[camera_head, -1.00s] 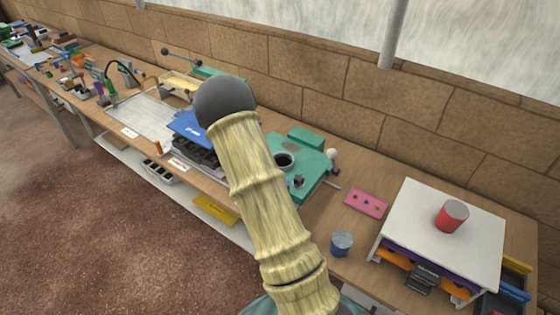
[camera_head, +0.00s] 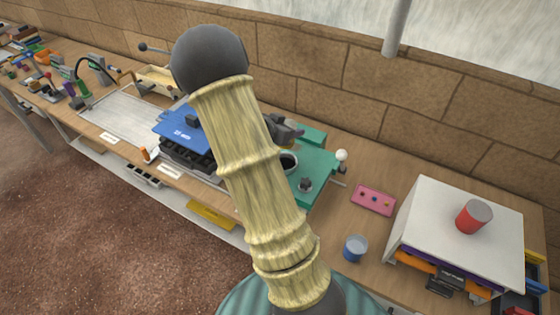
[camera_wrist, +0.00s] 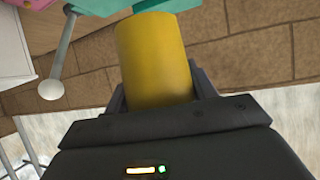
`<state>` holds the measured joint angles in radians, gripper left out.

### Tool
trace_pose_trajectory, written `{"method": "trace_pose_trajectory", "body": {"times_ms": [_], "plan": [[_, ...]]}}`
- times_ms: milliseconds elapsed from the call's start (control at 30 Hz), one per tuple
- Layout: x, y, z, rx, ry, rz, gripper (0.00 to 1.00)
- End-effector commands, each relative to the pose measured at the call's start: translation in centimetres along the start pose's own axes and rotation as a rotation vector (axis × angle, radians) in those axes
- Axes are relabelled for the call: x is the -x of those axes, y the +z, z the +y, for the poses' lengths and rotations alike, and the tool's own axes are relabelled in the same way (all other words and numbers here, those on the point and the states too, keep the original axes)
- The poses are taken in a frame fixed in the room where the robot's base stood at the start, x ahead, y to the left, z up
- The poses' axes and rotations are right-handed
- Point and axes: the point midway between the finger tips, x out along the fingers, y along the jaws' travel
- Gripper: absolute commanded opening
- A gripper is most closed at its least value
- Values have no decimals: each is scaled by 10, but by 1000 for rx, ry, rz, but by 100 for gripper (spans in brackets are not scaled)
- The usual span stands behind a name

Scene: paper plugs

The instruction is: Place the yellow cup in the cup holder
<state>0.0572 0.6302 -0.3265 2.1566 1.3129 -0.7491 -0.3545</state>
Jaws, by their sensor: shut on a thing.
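The yellow cup (camera_wrist: 153,60) is held between the two dark fingers of my gripper (camera_wrist: 158,88) in the wrist view. In the head view my arm hides the yellow cup. A dark part of my gripper (camera_head: 284,130) shows just right of the arm, over the back of the green fixture (camera_head: 318,174). This fixture has a round, dark-rimmed opening (camera_head: 288,162), partly covered by my arm; it looks like the cup holder, but I cannot be sure. A green piece of it (camera_wrist: 105,10) shows at the top of the wrist view.
A white ball on a rod (camera_head: 341,156) sticks up at the fixture's right. A blue cup (camera_head: 355,248), a pink block (camera_head: 373,200) and a white stand (camera_head: 428,215) bearing a red cup (camera_head: 472,217) are to the right. A blue device (camera_head: 180,127) is left. The brick wall (camera_head: 440,130) is behind.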

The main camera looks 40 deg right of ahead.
Motion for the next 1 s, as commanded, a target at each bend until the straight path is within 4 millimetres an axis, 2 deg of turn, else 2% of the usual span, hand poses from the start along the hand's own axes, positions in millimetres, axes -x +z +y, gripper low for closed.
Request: {"method": "trace_pose_trajectory", "body": {"times_ms": [267,633,1000], "plan": [[-1,2,0,0,0,1,34],[-26,48,0,2,1,1,34],[-29,52,0,0,0,2,34]]}}
